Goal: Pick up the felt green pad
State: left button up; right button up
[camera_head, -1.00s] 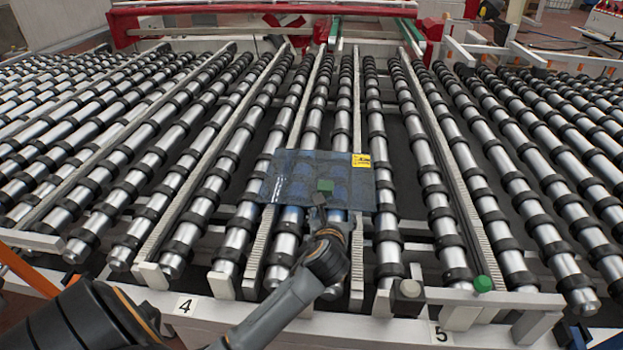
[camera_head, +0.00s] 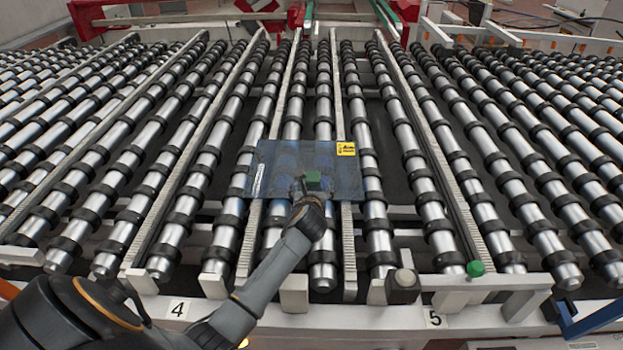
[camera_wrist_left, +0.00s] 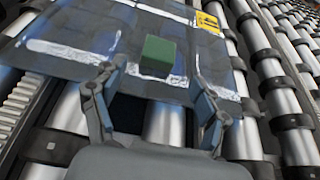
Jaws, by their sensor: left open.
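The felt green pad (camera_head: 313,179) is a small green block on the bluish glass sheet (camera_head: 270,160), near its front edge. In the left wrist view the pad (camera_wrist_left: 158,56) sits on the glass (camera_wrist_left: 70,30), just beyond my fingertips and between their lines. My left gripper (camera_head: 308,190) is at the near side of the pad in the head view, where my wrist hides most of its fingers. In the left wrist view my left gripper (camera_wrist_left: 155,78) is open with nothing between its fingers. My right gripper is not in view.
The glass lies on a wide bed of metal rollers (camera_head: 430,190) with black rings. A yellow label (camera_head: 346,149) is on the glass corner.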

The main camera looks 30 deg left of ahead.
aim_at(312, 184)
pick_arm(q)
jog(key=shift+f+x, duration=0.15)
jog(key=shift+x, duration=0.95)
jog(key=shift+f+x, duration=0.15)
jog(key=shift+x, duration=0.95)
jog(key=shift+s, duration=0.15)
jog(key=shift+c, duration=0.2)
jog(key=c, duration=0.8)
